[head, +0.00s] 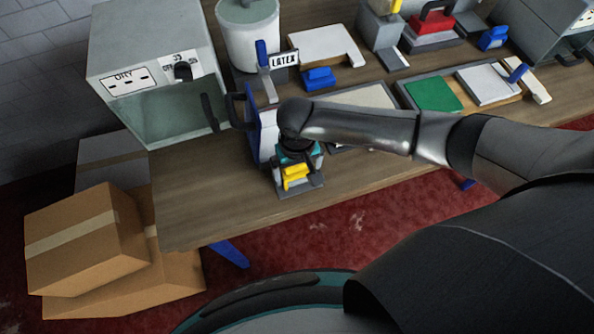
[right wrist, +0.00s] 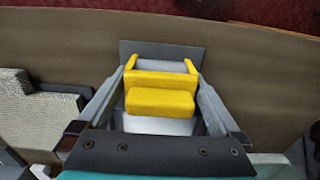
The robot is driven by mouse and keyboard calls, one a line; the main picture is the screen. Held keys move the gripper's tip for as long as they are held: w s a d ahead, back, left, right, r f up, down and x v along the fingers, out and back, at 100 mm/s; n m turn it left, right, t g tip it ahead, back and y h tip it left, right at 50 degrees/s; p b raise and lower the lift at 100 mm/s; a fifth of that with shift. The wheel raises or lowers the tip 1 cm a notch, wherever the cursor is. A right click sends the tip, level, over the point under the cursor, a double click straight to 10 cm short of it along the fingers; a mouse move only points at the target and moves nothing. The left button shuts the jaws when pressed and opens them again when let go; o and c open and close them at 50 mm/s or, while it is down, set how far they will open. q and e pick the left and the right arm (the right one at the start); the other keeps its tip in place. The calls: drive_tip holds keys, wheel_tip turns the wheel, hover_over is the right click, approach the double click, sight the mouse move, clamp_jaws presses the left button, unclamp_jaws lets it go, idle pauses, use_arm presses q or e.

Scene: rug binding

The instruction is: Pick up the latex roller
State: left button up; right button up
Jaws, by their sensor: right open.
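The latex roller, with a yellow handle (head: 296,174), is at the front edge of the bench, on a grey plate (head: 312,190). In the right wrist view the roller (right wrist: 160,100) shows its yellow handle and pale grey parts, centred between the fingers. My right gripper (head: 297,168) is over it, pointing down. In the wrist view my right gripper (right wrist: 161,72) is open, one finger on each side of the yellow handle. Whether the fingers touch it I cannot tell. My left gripper is out of view.
A grey oven-like box (head: 160,65) stands at the back left of the wooden bench (head: 205,195). A white bucket (head: 247,35) and a LATEX sign (head: 284,59) are behind my right arm. Cardboard boxes (head: 85,235) are on the floor at left. The bench's front left is clear.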

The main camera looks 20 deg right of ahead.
drive_tip(key=c, duration=1.4)
drive_tip(key=shift+r, duration=0.2)
wheel_tip(320, 180, up, 20)
drive_tip(key=p, duration=0.3)
drive_tip(key=shift+f, duration=0.15)
drive_tip(key=o, duration=1.1)
drive_tip(key=c, duration=0.8)
